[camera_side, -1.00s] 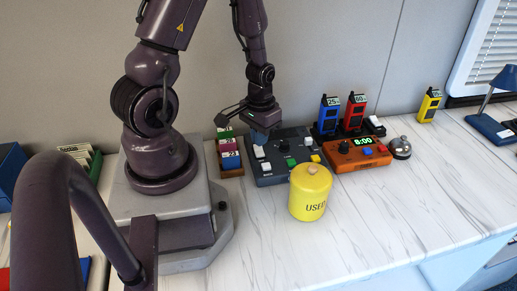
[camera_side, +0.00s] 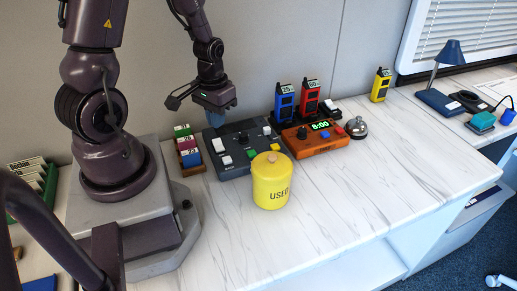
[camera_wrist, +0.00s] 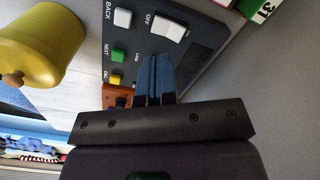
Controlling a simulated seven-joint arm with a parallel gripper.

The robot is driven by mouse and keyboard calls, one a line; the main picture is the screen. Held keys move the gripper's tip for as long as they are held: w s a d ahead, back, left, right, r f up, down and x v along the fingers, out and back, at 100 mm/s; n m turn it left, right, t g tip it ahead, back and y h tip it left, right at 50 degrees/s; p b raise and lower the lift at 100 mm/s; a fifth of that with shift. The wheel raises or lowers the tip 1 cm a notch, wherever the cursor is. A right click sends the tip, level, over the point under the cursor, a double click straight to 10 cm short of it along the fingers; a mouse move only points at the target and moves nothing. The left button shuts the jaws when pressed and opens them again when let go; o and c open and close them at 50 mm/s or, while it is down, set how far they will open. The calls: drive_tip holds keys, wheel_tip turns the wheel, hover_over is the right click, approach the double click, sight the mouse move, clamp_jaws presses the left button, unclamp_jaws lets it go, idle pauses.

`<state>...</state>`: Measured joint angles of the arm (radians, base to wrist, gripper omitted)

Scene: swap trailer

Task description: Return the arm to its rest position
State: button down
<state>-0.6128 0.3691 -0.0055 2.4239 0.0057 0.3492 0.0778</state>
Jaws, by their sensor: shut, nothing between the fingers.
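My gripper (camera_side: 222,122) hangs just above the back left part of the grey control box (camera_side: 236,168), its blue fingers pointing down. The wrist view shows the two blue fingers (camera_wrist: 155,78) together with nothing held between them. They appear over the grey box (camera_wrist: 205,38), close to its large white switch (camera_wrist: 171,26). A small gap seems to show between fingertips and box in the side view, but contact is hard to rule out.
A yellow lidded jar (camera_side: 271,186) stands in front of the box. To the right are an orange clock (camera_side: 314,140), a bell (camera_side: 356,128) and radios (camera_side: 310,97). A small card rack (camera_side: 188,150) stands left. The right front counter is clear.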

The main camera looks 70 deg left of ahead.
drive_tip(key=shift+s+d, duration=0.1)
drive_tip(key=shift+s, duration=0.1)
drive_tip(key=d+r+m+t, duration=0.2)
drive_tip(key=d+r, duration=0.3)
drive_tip(key=r, duration=0.2)
drive_tip(key=s+d+r+m+t, duration=0.1)
drive_tip(key=d+r, duration=0.3)
drive_tip(key=r, duration=0.4)
drive_tip(key=d+r+m+t, duration=0.2)
drive_tip(key=d+r, duration=0.3)
drive_tip(key=r, duration=0.3)
drive_tip(key=shift+s+d+r+m+t, duration=0.25)
drive_tip(key=shift+d+m+t, duration=0.1)
drive_tip(key=shift+m, duration=0.15)
